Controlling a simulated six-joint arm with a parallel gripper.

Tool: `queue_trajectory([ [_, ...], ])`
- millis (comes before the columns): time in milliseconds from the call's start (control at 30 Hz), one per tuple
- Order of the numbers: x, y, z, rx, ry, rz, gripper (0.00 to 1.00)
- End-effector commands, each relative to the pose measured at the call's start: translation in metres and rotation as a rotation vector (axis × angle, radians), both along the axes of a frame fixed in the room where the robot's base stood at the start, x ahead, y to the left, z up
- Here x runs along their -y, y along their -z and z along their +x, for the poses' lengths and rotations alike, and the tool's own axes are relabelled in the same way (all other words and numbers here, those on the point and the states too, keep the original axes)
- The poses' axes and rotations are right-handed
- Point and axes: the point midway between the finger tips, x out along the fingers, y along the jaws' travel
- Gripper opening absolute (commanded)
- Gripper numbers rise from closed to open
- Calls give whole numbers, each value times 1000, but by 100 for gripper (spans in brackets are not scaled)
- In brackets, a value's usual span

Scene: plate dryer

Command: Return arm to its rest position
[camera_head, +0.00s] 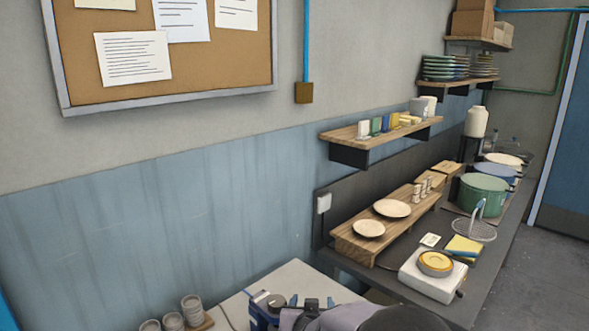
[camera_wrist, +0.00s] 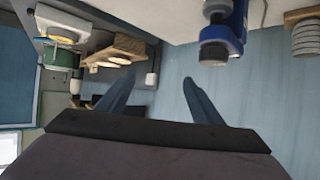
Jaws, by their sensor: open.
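My gripper (camera_head: 312,301) shows at the bottom of the head view, over the near white table (camera_head: 295,275). In the wrist view its two blue fingers (camera_wrist: 158,78) stand well apart with nothing between them, so it is open and empty. Two pale plates, one (camera_head: 392,208) behind the other (camera_head: 368,229), rest on a low wooden stand (camera_head: 360,244) on the dark counter. They are apart from my gripper. The wrist view is turned over, with the counter and table at its top.
A blue device (camera_head: 264,308) stands just left of my gripper; it also shows in the wrist view (camera_wrist: 222,38). Stacked cups (camera_head: 192,309) stand further left. A white appliance with a yellow-rimmed dish (camera_head: 435,263) and a green pot (camera_head: 482,195) occupy the counter. The blue wall (camera_head: 150,215) ahead is bare.

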Motion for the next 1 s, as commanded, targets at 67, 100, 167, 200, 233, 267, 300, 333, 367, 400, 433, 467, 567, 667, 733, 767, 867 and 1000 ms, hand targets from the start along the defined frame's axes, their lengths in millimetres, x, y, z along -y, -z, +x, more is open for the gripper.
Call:
queue_trajectory([
  [67,2,26,-15,-74,-45,32,60],
  [100,2,37,-24,-118,-71,48,60],
  [167,4,56,-43,-195,-107,70,60],
  [200,6,70,-57,-253,-128,82,60],
  [233,9,80,-70,-299,-143,90,60],
  [267,12,91,-83,-347,-156,96,60],
  [300,17,105,-103,-414,-171,103,60],
  [333,21,115,-118,-466,-179,106,60],
  [367,26,125,-134,-518,-185,108,60],
  [400,33,137,-156,-586,-190,107,60],
  [433,38,146,-172,-638,-189,106,60],
  [467,44,154,-189,-688,-188,103,60],
  [567,64,174,-238,-833,-171,90,60],
  [667,81,186,-278,-950,-146,72,60],
  [733,90,191,-299,-1011,-128,61,60],
  [767,93,193,-306,-1031,-121,58,60],
  [867,101,195,-323,-1079,-106,47,60],
  [1000,104,195,-331,-1103,-97,41,60],
])
